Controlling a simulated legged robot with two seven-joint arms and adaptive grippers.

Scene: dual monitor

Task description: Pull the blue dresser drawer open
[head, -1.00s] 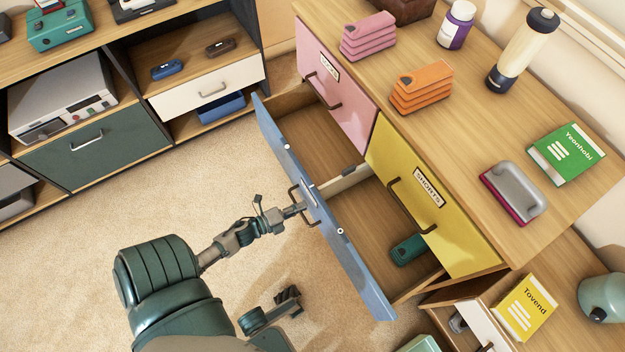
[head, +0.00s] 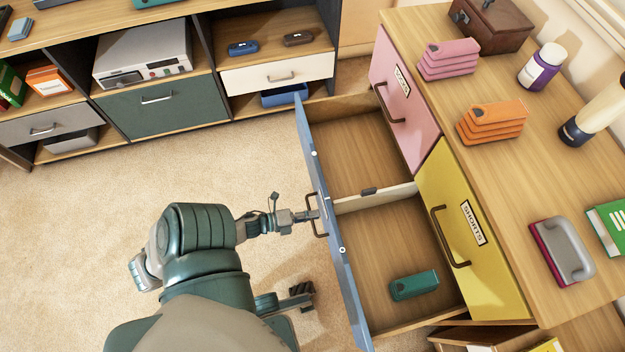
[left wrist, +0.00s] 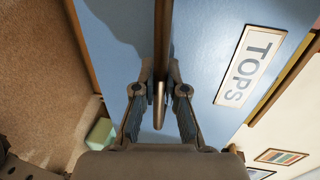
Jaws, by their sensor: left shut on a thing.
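The blue drawer (head: 336,240) stands pulled out from the dresser in the head view, its inside open to view. Its dark handle (head: 316,206) is on the front face. My left gripper (head: 312,215) is at this handle. In the left wrist view, the gripper's two fingers (left wrist: 160,92) close around the handle bar (left wrist: 162,45), in front of the blue face with the "TOPS" label (left wrist: 243,65). A teal folded item (head: 414,286) lies in the drawer's near compartment; the far compartment looks empty.
The dresser has a pink drawer (head: 405,95) and a yellow drawer (head: 468,235), both shut, above the blue one. Orange (head: 491,122) and pink (head: 449,60) stacks and bottles stand on top. A shelf unit (head: 155,105) stands at the back left. Carpet (head: 90,240) is clear on the left.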

